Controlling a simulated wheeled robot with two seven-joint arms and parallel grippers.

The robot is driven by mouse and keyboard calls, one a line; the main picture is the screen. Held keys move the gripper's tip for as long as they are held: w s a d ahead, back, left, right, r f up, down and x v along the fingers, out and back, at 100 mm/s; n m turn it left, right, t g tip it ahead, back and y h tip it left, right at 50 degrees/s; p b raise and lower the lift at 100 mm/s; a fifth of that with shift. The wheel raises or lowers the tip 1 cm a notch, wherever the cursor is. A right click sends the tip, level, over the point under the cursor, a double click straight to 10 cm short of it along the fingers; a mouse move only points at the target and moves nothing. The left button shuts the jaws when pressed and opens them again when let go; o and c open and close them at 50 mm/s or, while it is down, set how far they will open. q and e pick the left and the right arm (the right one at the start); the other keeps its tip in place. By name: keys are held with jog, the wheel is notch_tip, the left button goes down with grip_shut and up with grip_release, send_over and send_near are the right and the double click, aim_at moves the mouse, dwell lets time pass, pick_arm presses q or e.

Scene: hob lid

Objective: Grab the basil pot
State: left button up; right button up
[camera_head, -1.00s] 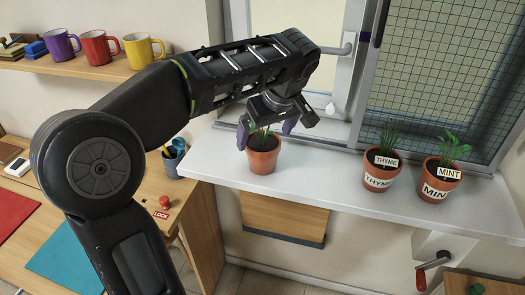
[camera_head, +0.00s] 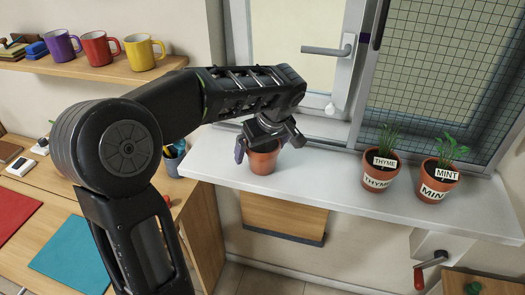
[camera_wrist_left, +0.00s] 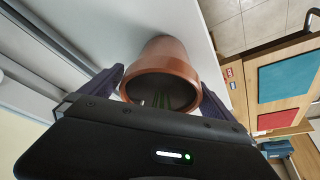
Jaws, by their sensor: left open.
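A terracotta pot (camera_head: 263,162) stands on the white window sill, left of two labelled pots. My left gripper (camera_head: 268,150) is right above it and hides its plant and most of its rim in the head view. In the left wrist view the pot (camera_wrist_left: 165,60) sits between the two open fingers of my left gripper (camera_wrist_left: 170,88), with dark soil and a little green inside its rim. No label shows on it. I cannot tell whether the fingers touch it. My right gripper is not in view.
The thyme pot (camera_head: 379,172) and the mint pot (camera_head: 437,180) stand further right on the sill (camera_head: 320,182). The window frame with its handle (camera_head: 327,50) rises behind. Several mugs sit on a wall shelf (camera_head: 90,72) at upper left. The sill between the pots is clear.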

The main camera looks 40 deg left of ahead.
pick_arm(q)
jog(key=shift+f, duration=0.2)
jog(key=shift+c, duration=0.2)
jog(key=c, duration=1.6)
jog(key=shift+r, duration=0.1)
jog(key=shift+c, duration=0.2)
notch_tip(320, 180, up, 10)
jog(key=shift+f+b, duration=0.1)
jog(key=shift+b, duration=0.2)
